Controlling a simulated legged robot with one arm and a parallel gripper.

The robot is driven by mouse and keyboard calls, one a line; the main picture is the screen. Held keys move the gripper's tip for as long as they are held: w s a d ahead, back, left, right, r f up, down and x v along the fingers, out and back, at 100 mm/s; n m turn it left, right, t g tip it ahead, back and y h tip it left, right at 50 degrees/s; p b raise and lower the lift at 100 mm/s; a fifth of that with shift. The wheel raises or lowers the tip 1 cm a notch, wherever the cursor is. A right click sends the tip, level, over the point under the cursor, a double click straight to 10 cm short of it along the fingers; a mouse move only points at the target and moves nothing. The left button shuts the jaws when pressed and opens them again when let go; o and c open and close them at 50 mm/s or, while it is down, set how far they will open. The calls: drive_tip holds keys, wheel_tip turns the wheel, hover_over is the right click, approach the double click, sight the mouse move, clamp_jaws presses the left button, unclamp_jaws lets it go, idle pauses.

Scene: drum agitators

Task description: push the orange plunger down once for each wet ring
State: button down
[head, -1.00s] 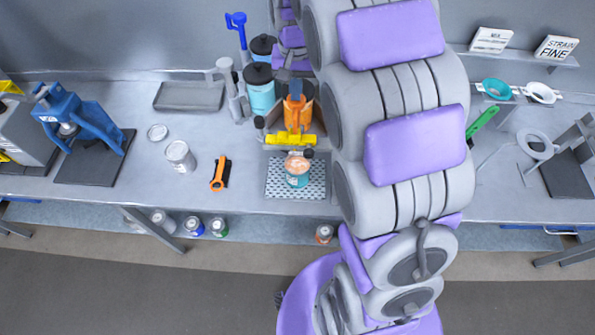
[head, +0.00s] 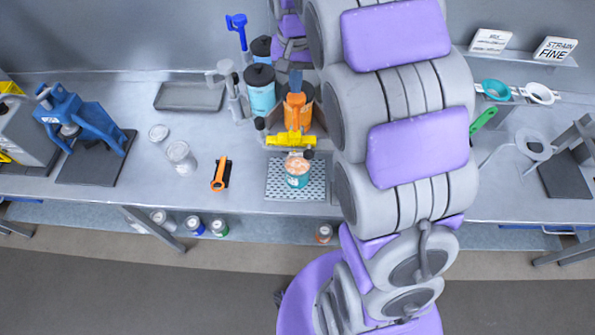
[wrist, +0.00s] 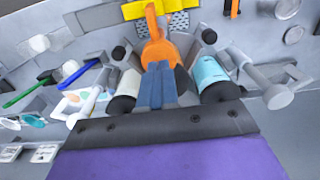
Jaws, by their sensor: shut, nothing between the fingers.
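The orange plunger (head: 295,106) stands upright behind a yellow bar (head: 291,139), in the middle of the bench. My gripper (head: 295,80) is shut and empty, with its blue-grey fingers pointing down at the plunger's top. In the wrist view my gripper's fingertips (wrist: 157,68) overlap the orange plunger (wrist: 156,46); they look very close to it or touching, but I cannot tell which. A teal cup (head: 298,181) with a pinkish top stands in front of the bar on a perforated mat (head: 280,188). I cannot make out any wet rings.
A blue-handled plunger (head: 238,30), a grey-handled one (head: 224,70) and a light-blue canister (head: 260,92) stand close by on the left.

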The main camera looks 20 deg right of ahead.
drive_tip(key=shift+f, duration=0.15)
drive_tip(key=shift+f+b, duration=0.5)
drive_tip(key=shift+f, duration=0.9)
drive_tip(key=shift+r, duration=0.15)
drive_tip(key=shift+r+p, duration=0.5)
drive_tip(key=shift+r, duration=0.9)
wheel_tip(320, 180, up, 6)
drive_tip(key=p, duration=0.2)
